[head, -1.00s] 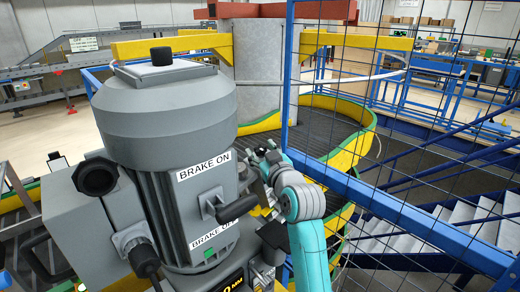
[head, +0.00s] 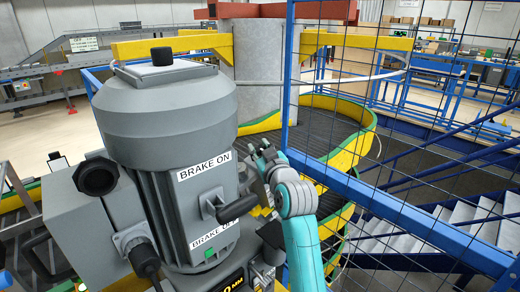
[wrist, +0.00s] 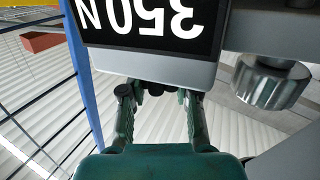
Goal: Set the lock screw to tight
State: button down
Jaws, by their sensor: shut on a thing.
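In the wrist view my gripper (wrist: 156,97) points at the lower edge of a black display plate (wrist: 140,25) with upside-down white characters like "350 N". Its two green fingers stand apart, with a small dark part (wrist: 156,89) between their tips, partly hidden under the plate edge. The fingers are shut on it; I cannot tell for sure whether it is the lock screw. A ribbed metal knob (wrist: 268,84) sits to the right, apart from the fingers. In the head view my gripper (head: 262,158) is just right of the grey motor (head: 165,110), its tips partly hidden.
The motor carries "BRAKE ON" and "BRAKE OFF" labels and a black lever (head: 222,207). A blue mesh guard (head: 400,215) stands close on the right of my arm. The yellow-edged spiral conveyor (head: 345,150) is behind.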

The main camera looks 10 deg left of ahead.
jog(key=shift+f+m+t+h, duration=0.15)
jog(key=shift+m+t+h, duration=0.65)
jog(key=shift+m+h, duration=0.5)
jog(key=shift+h, duration=0.5)
jog(key=c, duration=0.8)
grip_release()
jog(key=shift+s+t, duration=0.1)
jog(key=shift+t, duration=0.2)
jog(key=v, duration=1.1)
jog(key=shift+s+d, duration=0.2)
jog(key=shift+s, duration=0.2)
